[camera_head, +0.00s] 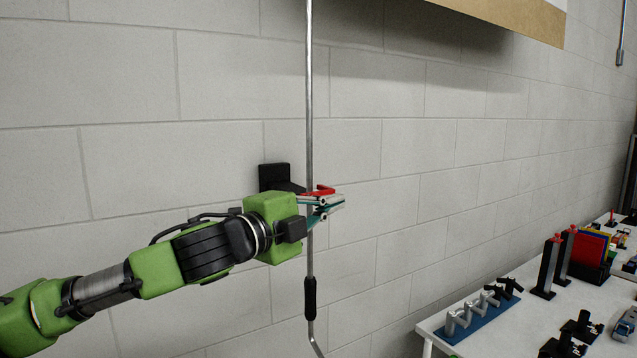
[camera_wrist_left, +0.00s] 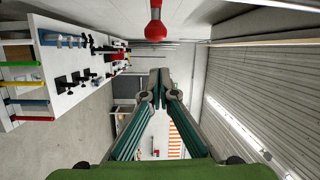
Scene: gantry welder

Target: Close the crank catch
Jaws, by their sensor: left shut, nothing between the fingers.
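The crank catch is a black bracket (camera_head: 275,178) on the block wall with a red part (camera_head: 322,190) at its outer end. The long grey crank rod (camera_head: 309,100) hangs vertically and passes at the catch. My left gripper (camera_head: 335,204) is at the catch, with its fingers just below the red part. Its fingers are shut and empty, and they also show in the left wrist view (camera_wrist_left: 157,85). A red rounded knob on a short stem (camera_wrist_left: 156,28) shows above the fingers there. The gripper hides part of the catch and rod, so I cannot tell whether they touch. My right gripper is out of view.
The rod has a black grip (camera_head: 310,298) low down and a bent lower end. A white table (camera_head: 480,340) with several fixtures stands at the lower right. A brown-edged board (camera_head: 520,20) hangs at the top right. The wall right of the catch is clear.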

